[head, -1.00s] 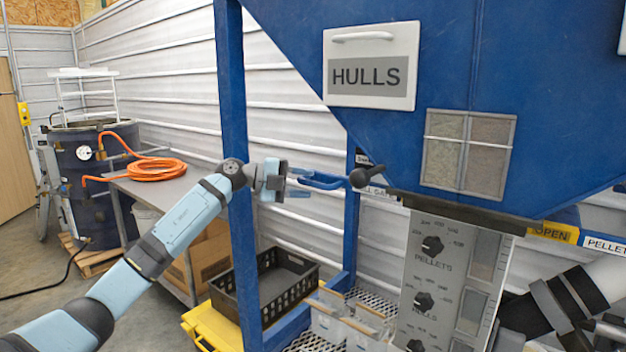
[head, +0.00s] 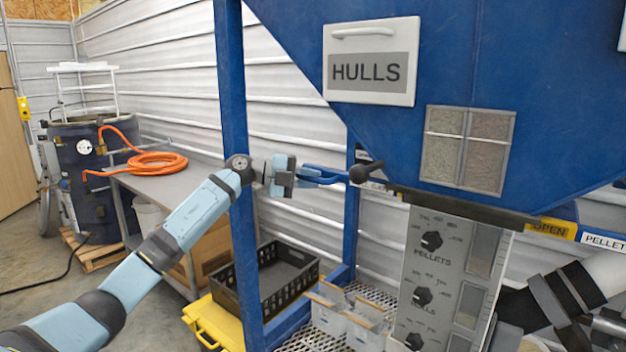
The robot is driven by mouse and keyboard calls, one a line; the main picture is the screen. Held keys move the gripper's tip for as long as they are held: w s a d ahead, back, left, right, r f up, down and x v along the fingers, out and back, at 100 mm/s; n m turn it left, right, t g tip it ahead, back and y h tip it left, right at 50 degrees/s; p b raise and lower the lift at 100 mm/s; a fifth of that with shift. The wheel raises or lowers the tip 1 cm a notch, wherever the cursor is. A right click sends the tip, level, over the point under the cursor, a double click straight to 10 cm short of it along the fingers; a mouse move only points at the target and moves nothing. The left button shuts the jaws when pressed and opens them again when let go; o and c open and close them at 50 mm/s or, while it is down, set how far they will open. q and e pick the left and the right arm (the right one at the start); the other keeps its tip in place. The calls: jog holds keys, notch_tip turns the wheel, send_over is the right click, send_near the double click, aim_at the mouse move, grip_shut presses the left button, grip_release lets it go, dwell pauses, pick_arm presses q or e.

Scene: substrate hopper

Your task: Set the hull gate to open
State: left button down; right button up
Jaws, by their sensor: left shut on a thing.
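The hull gate's handle has a black ball knob (head: 360,173) on a short dark rod, at the left lower edge of the blue hopper (head: 560,100). My left gripper (head: 346,178) reaches it from the left; its blue fingers are shut on the knob. Small labels behind the knob are partly hidden. A dark gate plate (head: 470,211) runs under the hopper. To its right is a yellow OPEN label (head: 548,230), partly covered at its upper edge. My right gripper is not in view.
A blue post (head: 231,90) stands close beside my left wrist. A panel with dials (head: 445,260) hangs below the hopper. A black crate (head: 262,283) and small bins (head: 345,315) sit low down. A table with an orange hose (head: 155,163) is at the left.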

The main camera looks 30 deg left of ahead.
pick_arm(q)
jog(key=a, duration=0.6)
jog(key=shift+w+a, duration=0.25)
jog(key=shift+r, duration=0.1)
jog(key=c, duration=1.1)
grip_release()
jog(key=shift+a, duration=0.25)
jog(key=b+v, duration=0.3)
jog(key=v, duration=1.1)
